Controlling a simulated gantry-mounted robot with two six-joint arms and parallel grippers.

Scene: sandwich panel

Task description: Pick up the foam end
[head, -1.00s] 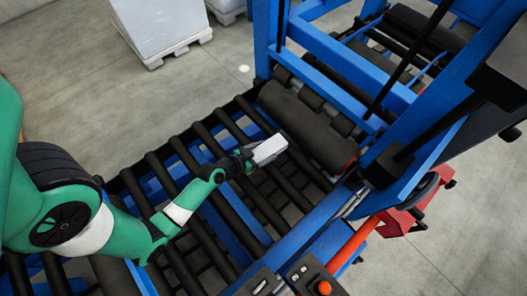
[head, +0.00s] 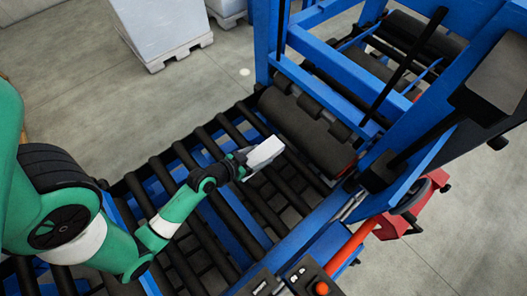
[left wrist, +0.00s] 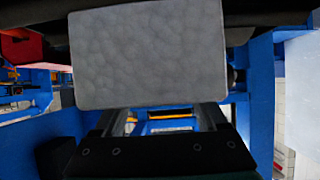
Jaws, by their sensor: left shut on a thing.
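The foam end (head: 265,152) is a small pale grey-white block. My left gripper (head: 250,162) is shut on it and holds it over the black rollers of the conveyor, just in front of the large dark roller. In the left wrist view the foam end (left wrist: 148,57) fills the upper middle as a grey, slightly dimpled face, and it hides most of the fingertips. My right gripper is in neither view.
The roller conveyor (head: 190,155) has blue rails and gaps between its rollers. A blue machine frame (head: 325,45) with a large dark roller (head: 305,130) stands at its far end. A control box with a red button (head: 321,288) sits at the front. Wrapped pallets (head: 160,25) stand behind.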

